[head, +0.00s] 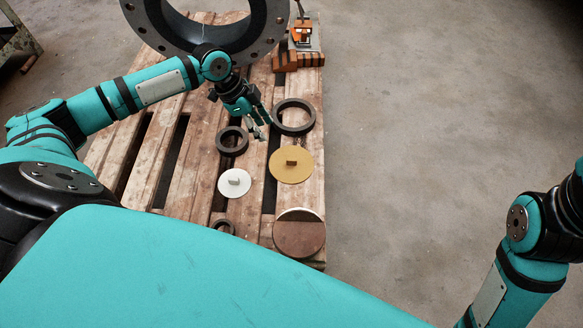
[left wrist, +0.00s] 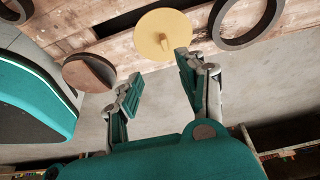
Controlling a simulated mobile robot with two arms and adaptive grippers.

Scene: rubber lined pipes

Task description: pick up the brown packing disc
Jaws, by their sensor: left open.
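A brown disc (head: 299,238), two-toned with a darker band across it, lies at the pallet's near right corner in the head view. It also shows at upper left in the left wrist view (left wrist: 84,74). A tan-yellow disc (head: 291,173) with a small raised tab lies farther back; it shows at top centre in the left wrist view (left wrist: 153,38). My left gripper (head: 262,130) is open and empty, above the pallet near two dark rings, farther back than both discs. Its spread fingers (left wrist: 158,82) show in the left wrist view. My right gripper is out of view.
A white disc (head: 234,184) with a tab, a dark ring (head: 220,143), a larger dark ring (head: 279,121) and a small ring (head: 217,223) lie on the wooden pallet (head: 155,165). A big flanged pipe (head: 160,22) and an orange tool (head: 302,36) stand behind. Right floor is clear.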

